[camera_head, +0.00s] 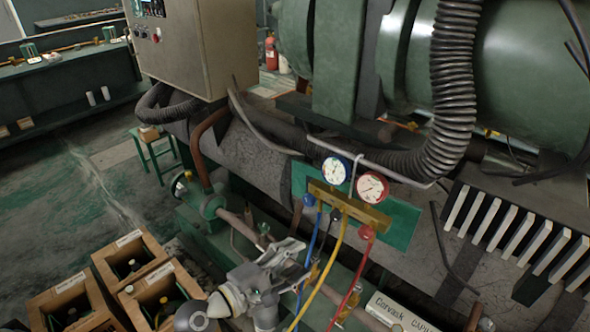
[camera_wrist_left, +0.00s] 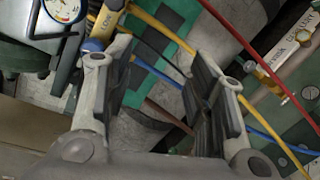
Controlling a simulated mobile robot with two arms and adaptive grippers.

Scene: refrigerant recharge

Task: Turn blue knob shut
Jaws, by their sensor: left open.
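The blue knob (camera_head: 309,200) sits at the left end of the brass manifold (camera_head: 350,205), below the blue-rimmed gauge (camera_head: 337,170). My left gripper (camera_head: 300,260) is open, below and left of the knob, and apart from it. In the left wrist view, the two fingers (camera_wrist_left: 163,58) stand wide apart with no knob between them. Hoses and a green surface show behind them. A gauge (camera_wrist_left: 62,10) shows at the upper left of that view. My right gripper is not in view.
Blue (camera_head: 311,245), yellow (camera_head: 329,270) and red (camera_head: 351,280) hoses hang below the manifold, close to my left gripper. A red-rimmed gauge (camera_head: 372,188) and a red knob (camera_head: 367,233) are to the right. Wooden crates (camera_head: 130,255) stand at the lower left.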

